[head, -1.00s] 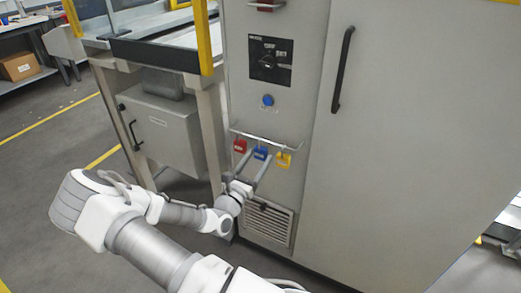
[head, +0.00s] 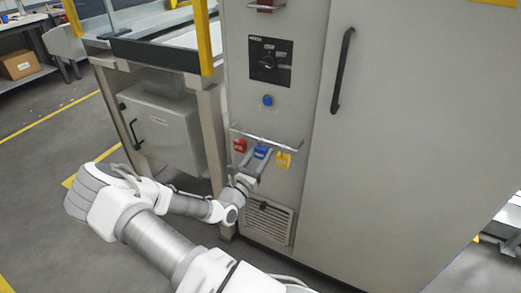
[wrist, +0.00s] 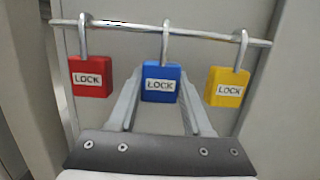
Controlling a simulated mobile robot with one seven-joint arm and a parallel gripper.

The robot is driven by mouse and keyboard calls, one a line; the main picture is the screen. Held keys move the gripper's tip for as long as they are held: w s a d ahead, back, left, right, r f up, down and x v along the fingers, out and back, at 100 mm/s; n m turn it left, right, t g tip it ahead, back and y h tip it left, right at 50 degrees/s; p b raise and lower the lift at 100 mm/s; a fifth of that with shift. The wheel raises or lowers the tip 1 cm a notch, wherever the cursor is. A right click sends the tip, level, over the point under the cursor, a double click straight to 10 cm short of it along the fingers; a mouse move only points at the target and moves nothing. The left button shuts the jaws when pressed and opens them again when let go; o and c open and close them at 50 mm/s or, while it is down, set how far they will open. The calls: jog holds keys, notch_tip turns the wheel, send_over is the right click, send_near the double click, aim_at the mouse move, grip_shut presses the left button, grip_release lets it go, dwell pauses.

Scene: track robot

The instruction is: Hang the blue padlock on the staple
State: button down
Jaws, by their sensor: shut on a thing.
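The blue padlock (head: 261,152) hangs by its shackle from a metal rail (wrist: 110,23) on the grey cabinet front, between the other two locks. In the wrist view the blue padlock (wrist: 160,91) is upright, its LOCK label facing me. My gripper (head: 259,158) is shut on its body, one finger on each side. The shackle is still around the rail. I cannot clearly make out the staple in either view.
A red padlock (wrist: 91,78) hangs close on the left and a yellow padlock (wrist: 227,88) on the right. Above the rail are a blue button (head: 268,100) and a black rotary switch (head: 269,62). A vent (head: 269,222) sits below. A black door handle (head: 342,72) is at right.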

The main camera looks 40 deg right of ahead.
jog(key=shift+r+p, duration=0.8)
jog(key=shift+p, duration=0.2)
dwell(0.5)
jog(key=r+p+v, duration=0.2)
jog(key=p+v, duration=0.1)
jog(key=v, duration=0.9)
jog(key=shift+s+a+r+p, duration=0.2)
jog(key=shift+s+a+p, duration=0.1)
jog(key=shift+a, duration=0.25)
